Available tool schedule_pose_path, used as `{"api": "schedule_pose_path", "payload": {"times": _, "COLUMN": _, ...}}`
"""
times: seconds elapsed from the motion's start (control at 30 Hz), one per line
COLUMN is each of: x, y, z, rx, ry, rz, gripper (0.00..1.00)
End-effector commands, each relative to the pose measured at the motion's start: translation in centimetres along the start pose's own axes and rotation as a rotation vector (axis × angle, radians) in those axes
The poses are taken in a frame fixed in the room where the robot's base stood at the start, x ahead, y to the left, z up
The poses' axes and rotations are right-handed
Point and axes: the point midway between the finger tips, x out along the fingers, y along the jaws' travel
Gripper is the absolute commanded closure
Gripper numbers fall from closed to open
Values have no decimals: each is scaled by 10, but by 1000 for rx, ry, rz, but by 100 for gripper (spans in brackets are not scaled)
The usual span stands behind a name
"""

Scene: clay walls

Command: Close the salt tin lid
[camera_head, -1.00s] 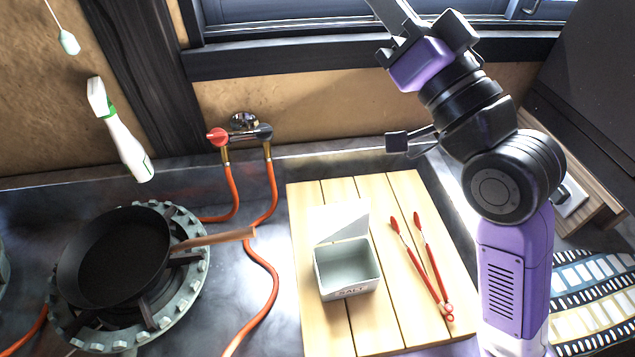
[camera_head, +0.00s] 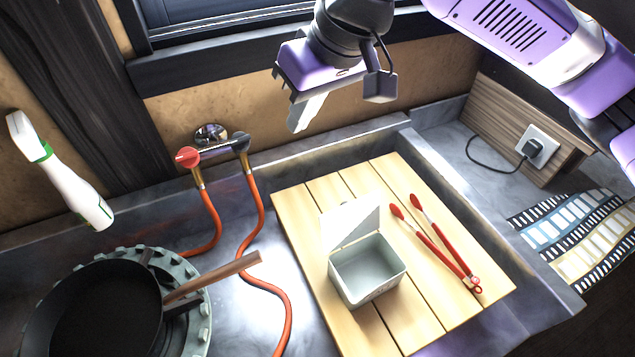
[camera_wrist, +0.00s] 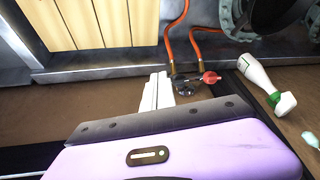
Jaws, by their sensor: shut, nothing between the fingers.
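The salt tin (camera_head: 366,276) stands on the wooden board, a pale box with its inside showing. Its white lid (camera_head: 352,221) is hinged at the back edge and stands raised, so the tin is open. My gripper (camera_head: 303,122) is above and behind the tin, near the back wall below the window, apart from the lid. Its fingers are shut and empty, pointing down. In the wrist view the shut fingers (camera_wrist: 157,93) show over the wall and the pipe fitting; the tin is not in that view.
The slatted wooden board (camera_head: 300,218) also carries red tongs (camera_head: 437,245) right of the tin. A black pan (camera_head: 100,310) with a wooden handle sits on the burner at left. Orange hoses (camera_head: 259,225) run from a wall valve (camera_head: 212,150). A white bottle (camera_head: 75,190) is at left.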

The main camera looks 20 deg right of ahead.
Motion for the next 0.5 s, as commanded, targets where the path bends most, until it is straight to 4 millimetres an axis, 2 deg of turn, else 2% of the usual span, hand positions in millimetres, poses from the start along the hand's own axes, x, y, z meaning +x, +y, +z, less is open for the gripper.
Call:
{"api": "schedule_pose_path", "payload": {"times": 0.03, "x": 3, "y": 8, "z": 15, "rx": 30, "ry": -68, "rz": 29, "gripper": 100}}
{"api": "schedule_pose_path", "payload": {"times": 0.1, "x": 4, "y": 16, "z": 34, "rx": 75, "ry": -148, "rz": 60, "gripper": 100}}
{"api": "schedule_pose_path", "payload": {"times": 0.2, "x": 0, "y": 26, "z": 51, "rx": 122, "ry": -223, "rz": 105, "gripper": 100}}
{"api": "schedule_pose_path", "payload": {"times": 0.37, "x": -2, "y": 34, "z": 62, "rx": 173, "ry": -261, "rz": 152, "gripper": 100}}
{"api": "schedule_pose_path", "payload": {"times": 0.5, "x": 10, "y": 35, "z": 66, "rx": 179, "ry": -260, "rz": 151, "gripper": 100}}
